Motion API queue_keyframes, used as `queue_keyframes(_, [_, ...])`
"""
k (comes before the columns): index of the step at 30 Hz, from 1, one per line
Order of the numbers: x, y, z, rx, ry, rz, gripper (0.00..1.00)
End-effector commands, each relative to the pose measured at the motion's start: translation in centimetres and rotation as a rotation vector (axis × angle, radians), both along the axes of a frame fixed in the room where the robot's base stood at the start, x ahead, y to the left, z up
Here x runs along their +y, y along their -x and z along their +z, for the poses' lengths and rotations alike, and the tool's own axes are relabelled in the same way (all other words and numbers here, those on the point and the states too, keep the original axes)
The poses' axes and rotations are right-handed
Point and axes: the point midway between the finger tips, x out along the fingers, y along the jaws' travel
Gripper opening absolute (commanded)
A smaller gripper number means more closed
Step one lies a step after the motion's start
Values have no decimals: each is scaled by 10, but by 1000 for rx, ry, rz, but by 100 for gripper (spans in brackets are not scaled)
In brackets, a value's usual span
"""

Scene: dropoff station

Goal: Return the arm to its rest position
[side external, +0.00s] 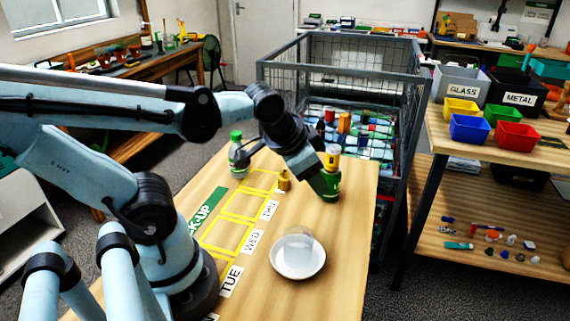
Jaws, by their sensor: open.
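My gripper (285,168) is low over the far part of the wooden table (345,225), with its dark fingers spread wide. A small brass-coloured object (284,181) stands on the table below and between the fingers, and nothing shows held. A clear bottle with a green cap (239,157) stands by the left finger. A green container (332,187) and a yellow-topped item (332,157) are by the right finger, which partly covers them. I cannot tell whether the finger touches them. My arm reaches in from the left, stretched out over the table.
A white plate (314,268) with a pale cup (297,246) on it stands on the near table. Yellow day-marked outlines (226,235) lie empty. A wire cage (405,63) stands behind the table. Shelves with bins (469,128) are right. The table's right side is clear.

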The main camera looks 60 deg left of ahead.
Motion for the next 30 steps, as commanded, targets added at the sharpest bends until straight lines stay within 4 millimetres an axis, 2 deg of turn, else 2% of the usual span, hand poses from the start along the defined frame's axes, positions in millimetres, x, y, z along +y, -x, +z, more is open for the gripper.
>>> queue_keyframes(3, [-15,2,3,-62,123,66,55])
queue_keyframes(6, [-20,2,5,-84,169,92,55])
queue_keyframes(30, [-20,2,5,-86,175,96,55])
